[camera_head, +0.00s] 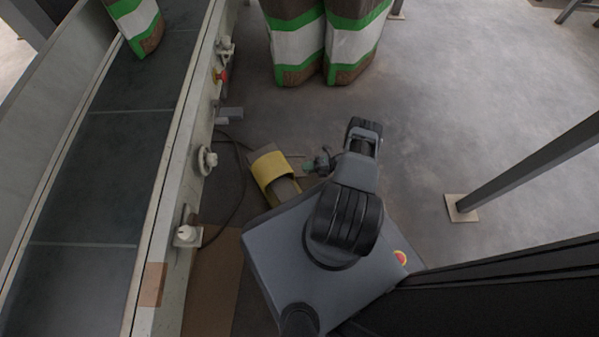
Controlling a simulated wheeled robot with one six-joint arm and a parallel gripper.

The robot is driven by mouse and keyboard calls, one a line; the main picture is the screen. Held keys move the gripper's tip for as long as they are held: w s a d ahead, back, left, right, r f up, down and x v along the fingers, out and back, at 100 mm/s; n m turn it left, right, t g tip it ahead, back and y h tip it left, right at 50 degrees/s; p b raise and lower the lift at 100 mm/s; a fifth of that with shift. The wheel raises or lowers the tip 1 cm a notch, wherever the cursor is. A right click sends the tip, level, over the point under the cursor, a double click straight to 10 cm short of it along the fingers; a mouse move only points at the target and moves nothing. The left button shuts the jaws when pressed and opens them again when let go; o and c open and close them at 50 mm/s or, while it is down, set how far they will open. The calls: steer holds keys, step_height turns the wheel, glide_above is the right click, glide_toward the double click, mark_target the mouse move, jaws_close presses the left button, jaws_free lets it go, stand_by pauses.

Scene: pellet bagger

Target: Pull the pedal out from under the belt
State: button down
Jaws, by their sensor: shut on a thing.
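The pedal (272,171) has a yellow hood over a drab, darker body and lies on the floor just right of the belt's side frame. A dark cable runs from near it toward the frame. My gripper (306,165) is low at the pedal's right side and is shut on it; the exact grip point is small and hard to make out. The near end of the pedal is partly hidden by my base. The belt (108,165) is a dark conveyor running along the left, with a pale metal side frame (172,190).
Knobs and a red switch (221,75) stick out from the frame's side. Filled bags (298,45) with green and white bands stand at the back; another bag (137,22) is on the belt. A grey post (530,160) stands at right. Floor between bags and post is clear.

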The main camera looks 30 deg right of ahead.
steer(key=shift+v, duration=0.85)
steer(key=shift+s+f, duration=0.1)
steer(key=shift+f, duration=0.1)
steer(key=c, duration=1.2)
jaws_free()
steer(key=v, duration=1.4)
